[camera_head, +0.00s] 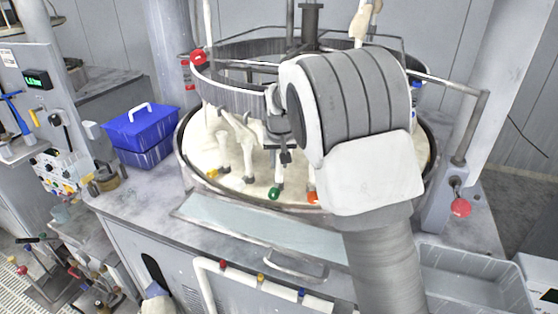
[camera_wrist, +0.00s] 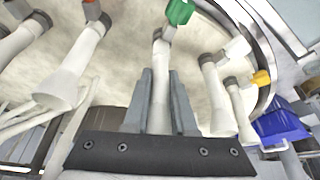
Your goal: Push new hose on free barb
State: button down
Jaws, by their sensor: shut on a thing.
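My gripper (camera_head: 285,156) is over the polishing platen (camera_head: 200,150), inside the overhead ring. In the wrist view its two grey fingers (camera_wrist: 162,98) are shut on a white hose (camera_wrist: 159,95). The hose runs lengthwise between them. Its far end has a grey collar and meets a white fitting beside a green knob (camera_wrist: 180,12); I cannot tell whether it is pushed fully on. The green knob also shows in the head view (camera_head: 273,193). Other white hoses stand either side, one beside a yellow knob (camera_wrist: 261,78). I cannot make out which barb is free.
A metal ring (camera_head: 235,98) surrounds my wrist, and a rim borders the platen. A blue box (camera_head: 140,128) stands on the bench at left. A grey tray (camera_head: 470,285) is at lower right. A post with a red knob (camera_head: 461,208) stands at right.

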jog(key=shift+f+b, duration=0.6)
jog(key=shift+f, duration=0.3)
jog(key=c, duration=0.7)
grip_release()
jog(key=shift+o, duration=0.2)
jog(key=b+v, duration=0.1)
jog(key=v, duration=1.6)
jog(key=shift+r, duration=0.25)
